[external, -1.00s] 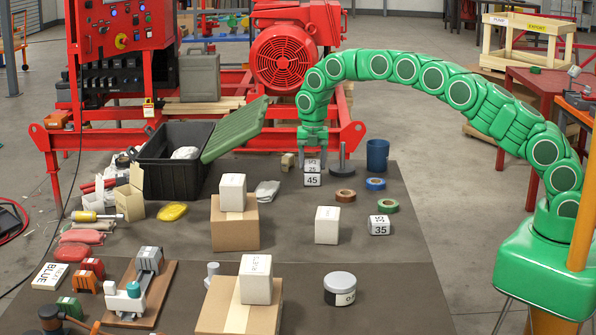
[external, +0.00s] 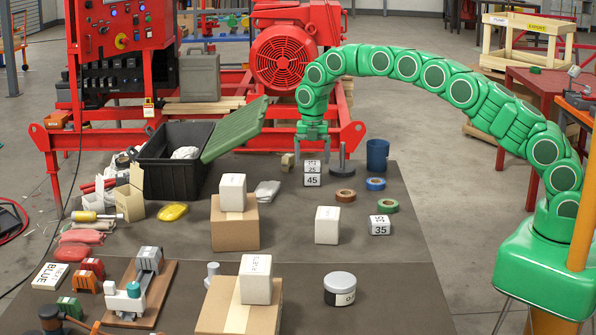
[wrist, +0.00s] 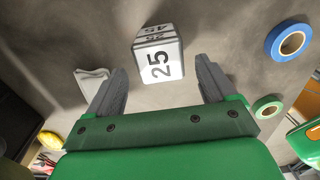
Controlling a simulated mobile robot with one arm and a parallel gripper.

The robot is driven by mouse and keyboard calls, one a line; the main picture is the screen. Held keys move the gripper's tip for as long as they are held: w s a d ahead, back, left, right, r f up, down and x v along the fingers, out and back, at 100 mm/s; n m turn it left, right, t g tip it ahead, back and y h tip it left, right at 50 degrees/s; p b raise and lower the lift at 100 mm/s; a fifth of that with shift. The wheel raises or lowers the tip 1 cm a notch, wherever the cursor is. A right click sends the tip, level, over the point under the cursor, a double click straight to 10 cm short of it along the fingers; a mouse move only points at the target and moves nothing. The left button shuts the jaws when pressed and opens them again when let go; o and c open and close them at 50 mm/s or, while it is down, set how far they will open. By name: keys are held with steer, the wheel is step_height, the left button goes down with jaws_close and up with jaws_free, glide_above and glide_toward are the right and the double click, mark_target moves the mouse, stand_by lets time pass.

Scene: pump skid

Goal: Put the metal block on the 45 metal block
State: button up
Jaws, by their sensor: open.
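The 45 metal block (external: 313,180) stands on the dark mat near the back, with its number facing the camera. A metal block marked 25 (external: 312,167) sits on top of it, roughly lined up with it. In the wrist view, the top face of the 25 block (wrist: 160,66) lies between my fingers, with side faces marked 25 and 45 beyond it. My gripper (external: 312,142) is open above the stack, fingers pointing down. Gaps show between the fingers and the block. Another metal block, marked 35 (external: 380,225), stands apart at the front right.
A blue cup (external: 377,155) and tape rolls (external: 376,184) are farther right. A black crate (external: 170,165) with a green lid (external: 235,128) is left. White boxes (external: 327,225) stand in front.

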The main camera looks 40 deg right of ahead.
mark_target(312, 163)
step_height(312, 163, up, 10)
steer(key=f, duration=0.1)
steer(key=s+d+r+m, duration=0.3)
steer(key=s+r+m, duration=0.15)
steer(key=s, duration=0.45)
steer(key=s+d+r+m+g, duration=0.1)
steer(key=s+d+r+m, duration=0.3)
steer(key=s, duration=0.4)
steer(key=s+d+r+m, duration=0.2)
steer(key=s+r+m, duration=0.3)
steer(key=s, duration=0.4)
steer(key=s+d+f+m, duration=0.1)
steer(key=s+m, duration=0.3)
steer(key=s, duration=0.7)
steer(key=s+d+f+m, duration=0.1)
steer(key=s+d+m, duration=0.2)
steer(key=s, duration=0.9)
steer(key=s+d+f+m, duration=0.1)
steer(key=s+m, duration=0.5)
steer(key=s, duration=0.6)
steer(key=shift+s+d+f+g, duration=0.25)
steer(key=shift+d+f+g, duration=0.15)
steer(key=shift+d, duration=0.4)
